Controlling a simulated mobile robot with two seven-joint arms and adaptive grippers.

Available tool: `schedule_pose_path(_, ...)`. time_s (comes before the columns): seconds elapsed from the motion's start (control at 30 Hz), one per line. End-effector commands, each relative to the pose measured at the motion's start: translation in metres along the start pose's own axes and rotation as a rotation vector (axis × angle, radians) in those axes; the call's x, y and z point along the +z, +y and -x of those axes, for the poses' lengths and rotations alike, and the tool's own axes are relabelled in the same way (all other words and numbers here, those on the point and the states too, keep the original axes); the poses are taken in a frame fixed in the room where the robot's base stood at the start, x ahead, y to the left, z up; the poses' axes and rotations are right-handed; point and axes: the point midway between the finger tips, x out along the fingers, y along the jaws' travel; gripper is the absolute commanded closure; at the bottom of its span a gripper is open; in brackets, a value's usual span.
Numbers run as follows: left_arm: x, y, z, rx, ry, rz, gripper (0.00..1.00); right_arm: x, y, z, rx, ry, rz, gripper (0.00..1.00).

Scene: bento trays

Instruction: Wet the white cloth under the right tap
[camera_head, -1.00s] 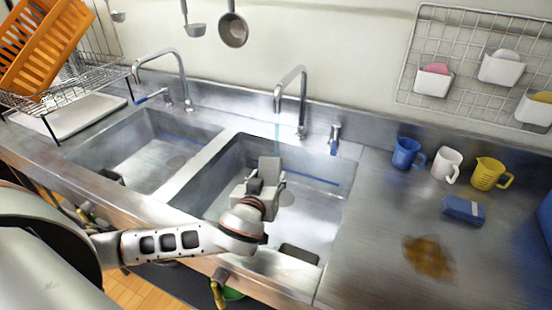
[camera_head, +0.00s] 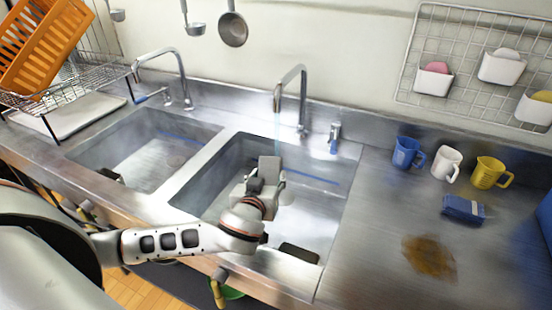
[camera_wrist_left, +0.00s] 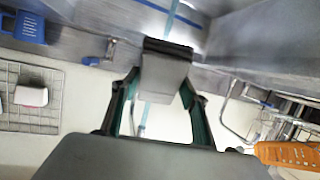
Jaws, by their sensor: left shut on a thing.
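My left gripper (camera_head: 266,178) is low over the right basin, with its fingers pointing toward the back wall. It is shut on a pale grey-white flat piece, which I take for the white cloth (camera_head: 270,166). In the left wrist view the piece (camera_wrist_left: 165,72) is between the green-edged fingers. The right tap (camera_head: 291,84) arches over the basin. A thin pale blue water stream (camera_head: 277,130) falls from its spout toward the cloth. I cannot tell whether the water touches the cloth. My right gripper is not in view.
The left basin (camera_head: 145,150) has its own tap (camera_head: 170,58). On the right counter are a blue cup (camera_head: 405,152), white cup (camera_head: 446,163), yellow jug (camera_head: 488,172), blue sponge-like block (camera_head: 463,208) and brown stain (camera_head: 428,257). An orange rack (camera_head: 40,50) stands at left.

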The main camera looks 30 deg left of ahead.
Motion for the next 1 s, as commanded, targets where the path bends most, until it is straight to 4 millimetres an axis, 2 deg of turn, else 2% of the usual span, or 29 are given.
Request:
schedule_pose_path(0.17,-0.002,0.000,0.004,0.001,-0.001,0.000,0.73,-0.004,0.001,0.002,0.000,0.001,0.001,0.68)
schedule_pose_path(0.6,-0.016,0.000,0.042,0.001,-0.003,0.002,0.73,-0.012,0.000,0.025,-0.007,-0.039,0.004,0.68)
schedule_pose_path(0.8,-0.021,0.000,0.056,0.001,-0.002,0.002,0.73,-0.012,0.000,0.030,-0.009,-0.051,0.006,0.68)
schedule_pose_path(1.0,-0.022,0.000,0.061,-0.001,0.000,0.000,0.73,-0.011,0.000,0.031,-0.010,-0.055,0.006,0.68)
